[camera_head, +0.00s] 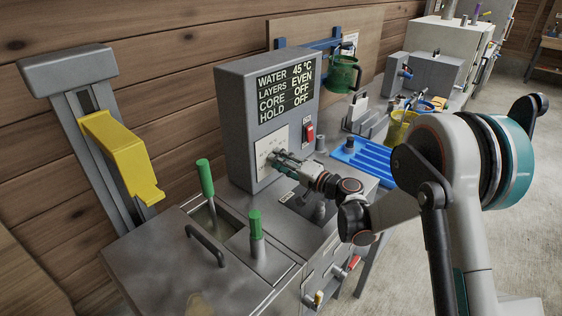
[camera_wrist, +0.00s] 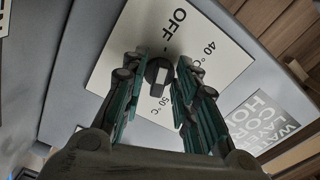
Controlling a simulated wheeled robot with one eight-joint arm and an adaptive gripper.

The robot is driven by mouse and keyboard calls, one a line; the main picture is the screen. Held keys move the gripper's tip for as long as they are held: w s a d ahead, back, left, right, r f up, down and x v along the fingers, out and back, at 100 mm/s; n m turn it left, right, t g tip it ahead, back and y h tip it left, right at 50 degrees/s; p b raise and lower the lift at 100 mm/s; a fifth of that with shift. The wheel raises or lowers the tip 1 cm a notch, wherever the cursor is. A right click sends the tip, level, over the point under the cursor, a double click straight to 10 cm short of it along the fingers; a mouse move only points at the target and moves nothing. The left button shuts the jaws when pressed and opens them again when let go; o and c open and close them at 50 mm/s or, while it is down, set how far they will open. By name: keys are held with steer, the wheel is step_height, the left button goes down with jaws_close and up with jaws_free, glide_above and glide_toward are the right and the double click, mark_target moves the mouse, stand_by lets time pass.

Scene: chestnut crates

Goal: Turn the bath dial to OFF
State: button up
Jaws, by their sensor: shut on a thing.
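The bath dial (camera_wrist: 158,73) is a small dark knob with a pale mark, on a white plate (camera_wrist: 108,65) with OFF, 40 °C and 50 °C printed around it. I cannot tell exactly where its mark points. My gripper (camera_wrist: 160,68) has its green-padded fingers on both sides of the dial, shut on it. In the head view my gripper (camera_head: 277,160) reaches the plate on the front of the grey control box (camera_head: 234,120) and hides the dial. The box's display (camera_head: 286,92) reads WATER 45 °C, LAYERS EVEN, CORE OFF, HOLD OFF.
A red switch (camera_head: 309,132) sits right of the plate. Two green handles (camera_head: 204,178) stand by the grey lidded bath (camera_head: 170,262) below. A yellow bracket (camera_head: 122,155) is at left.

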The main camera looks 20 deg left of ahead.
steer(key=shift+f, duration=0.1)
steer(key=o, duration=0.7)
steer(key=shift+c, duration=0.2)
steer(key=v, duration=1.2)
steer(key=shift+s, duration=0.1)
